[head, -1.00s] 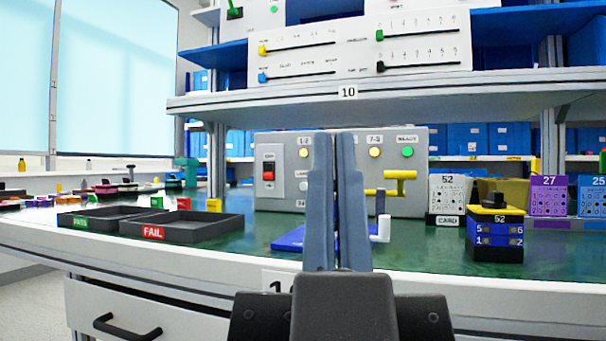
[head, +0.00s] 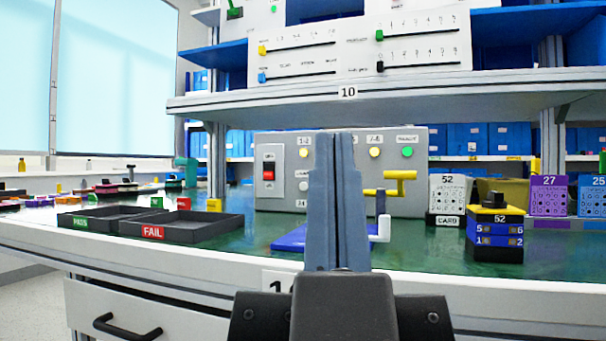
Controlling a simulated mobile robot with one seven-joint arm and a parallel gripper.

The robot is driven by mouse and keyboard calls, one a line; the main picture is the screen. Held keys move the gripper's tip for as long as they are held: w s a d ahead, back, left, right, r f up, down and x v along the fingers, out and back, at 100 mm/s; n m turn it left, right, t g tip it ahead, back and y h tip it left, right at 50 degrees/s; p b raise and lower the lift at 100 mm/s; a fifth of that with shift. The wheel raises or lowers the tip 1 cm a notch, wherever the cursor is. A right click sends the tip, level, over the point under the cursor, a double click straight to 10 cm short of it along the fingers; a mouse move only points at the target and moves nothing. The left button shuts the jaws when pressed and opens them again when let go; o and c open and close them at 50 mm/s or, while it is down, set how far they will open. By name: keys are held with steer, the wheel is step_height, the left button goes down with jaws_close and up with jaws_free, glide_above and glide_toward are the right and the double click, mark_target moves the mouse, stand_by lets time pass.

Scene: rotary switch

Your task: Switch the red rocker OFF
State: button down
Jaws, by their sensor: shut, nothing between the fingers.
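The red rocker (head: 268,171) sits in a black frame at the left end of a grey control panel (head: 420,190), which stands on the green bench top. Small labels show above and below the rocker, too small to read surely. My gripper (head: 335,140) points up in front of the middle of the panel, its two blue-grey fingers pressed together and empty. It is to the right of the rocker and apart from it in the picture. The fingers hide the middle of the panel.
Black PASS (head: 90,222) and FAIL (head: 190,240) trays lie at left. A shelf edge (head: 430,90) runs above.

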stand_by(0.7)
step_height(320, 180, up, 24)
steer(key=p, duration=2.4)
steer(key=shift+r, duration=0.1)
